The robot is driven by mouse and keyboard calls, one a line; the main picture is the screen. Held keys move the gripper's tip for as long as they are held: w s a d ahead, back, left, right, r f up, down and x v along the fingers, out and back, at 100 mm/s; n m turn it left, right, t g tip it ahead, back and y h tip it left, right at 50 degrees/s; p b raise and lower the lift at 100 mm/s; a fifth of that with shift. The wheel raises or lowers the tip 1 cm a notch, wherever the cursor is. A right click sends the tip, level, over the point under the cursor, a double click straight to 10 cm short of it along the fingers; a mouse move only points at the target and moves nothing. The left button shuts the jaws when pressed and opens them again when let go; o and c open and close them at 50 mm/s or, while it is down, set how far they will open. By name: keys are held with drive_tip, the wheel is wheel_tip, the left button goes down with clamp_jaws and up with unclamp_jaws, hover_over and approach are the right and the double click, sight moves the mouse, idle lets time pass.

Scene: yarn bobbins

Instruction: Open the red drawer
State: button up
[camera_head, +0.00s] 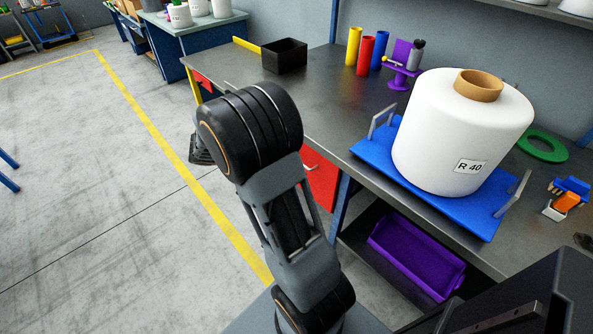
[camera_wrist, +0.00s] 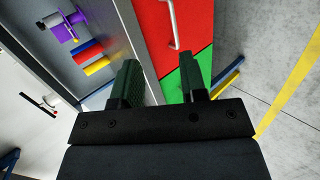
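The red drawer front (camera_wrist: 192,28) fills the upper middle of the wrist view, with a pale metal bar handle (camera_wrist: 174,25) on it. It looks flush with the bench front. In the head view, part of a red front (camera_head: 320,180) shows below the tabletop, right of my arm, which hides the rest. My gripper (camera_wrist: 159,74) is open, with its two dark fingers apart and nothing between them. The handle lies beyond the fingertips, toward the top of the wrist view, and is not between them.
A green front (camera_wrist: 190,72) adjoins the red one. On the bench (camera_head: 330,100) stand a black box (camera_head: 284,56), coloured tubes (camera_head: 366,55) and a large white bobbin (camera_head: 455,135) on a blue tray (camera_head: 455,214). A purple bin (camera_head: 415,258) sits below.

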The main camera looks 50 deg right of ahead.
drive_tip(key=w+d+f+n+t+h+b, duration=0.1)
drive_tip(key=w+d+f+h+b, duration=0.25)
drive_tip(key=f, duration=0.45)
drive_tip(key=w+d+f+h+b, duration=0.2)
drive_tip(key=w+d+f, duration=0.25)
drive_tip(key=f, duration=0.45)
drive_tip(key=x, duration=1.4)
drive_tip(key=shift+s+r, duration=0.3)
drive_tip(key=shift+r, duration=0.05)
drive_tip(key=shift+c, duration=0.3)
clamp_jaws()
